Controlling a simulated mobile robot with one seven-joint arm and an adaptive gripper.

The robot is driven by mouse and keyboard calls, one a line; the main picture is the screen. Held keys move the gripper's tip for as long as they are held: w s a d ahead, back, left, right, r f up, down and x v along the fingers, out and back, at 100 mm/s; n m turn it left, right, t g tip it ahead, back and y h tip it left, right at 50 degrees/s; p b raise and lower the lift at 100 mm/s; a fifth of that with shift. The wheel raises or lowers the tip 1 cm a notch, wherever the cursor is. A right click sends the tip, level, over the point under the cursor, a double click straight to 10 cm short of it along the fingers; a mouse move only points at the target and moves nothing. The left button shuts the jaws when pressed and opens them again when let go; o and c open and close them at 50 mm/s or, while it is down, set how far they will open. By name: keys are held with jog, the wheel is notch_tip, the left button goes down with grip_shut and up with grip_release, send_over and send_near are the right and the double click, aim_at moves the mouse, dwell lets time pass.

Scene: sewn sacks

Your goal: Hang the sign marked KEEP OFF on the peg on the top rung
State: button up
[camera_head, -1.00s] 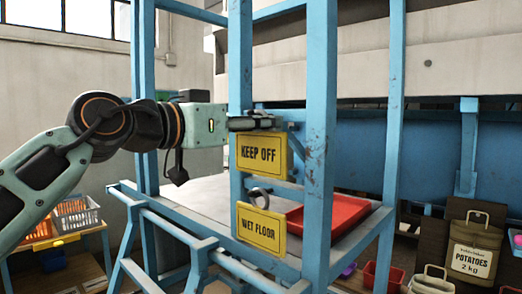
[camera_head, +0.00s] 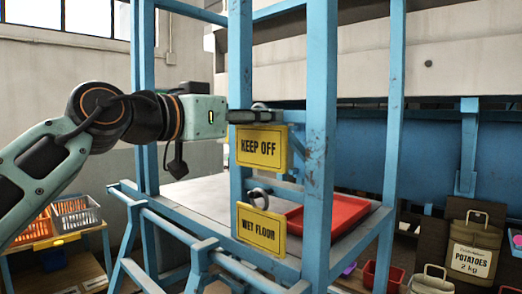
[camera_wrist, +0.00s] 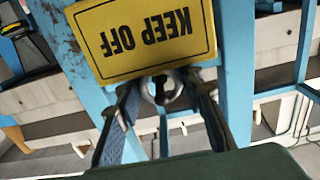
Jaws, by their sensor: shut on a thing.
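The yellow KEEP OFF sign (camera_head: 263,149) hangs upright just below my gripper (camera_head: 272,117), in front of the blue frame. My gripper is shut on the sign's ring. In the wrist view the sign (camera_wrist: 145,38) appears upside down, with its grey ring (camera_wrist: 147,92) between my fingers (camera_wrist: 165,105). A dark round shape shows inside the ring; I cannot tell whether it is the top peg or whether the ring is around it. The top rung is mostly hidden behind my gripper and the sign. The yellow WET FLOOR sign (camera_head: 261,231) hangs lower by its ring.
A red tray (camera_head: 343,214) lies on the grey platform behind.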

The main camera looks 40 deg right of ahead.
jog(key=shift+a, duration=0.1)
dwell(0.3)
jog(key=a+b, duration=0.1)
jog(key=a, duration=0.6)
jog(key=shift+s+a, duration=0.15)
jog(key=shift+s, duration=0.15)
dwell(0.9)
jog(key=shift+b, duration=0.3)
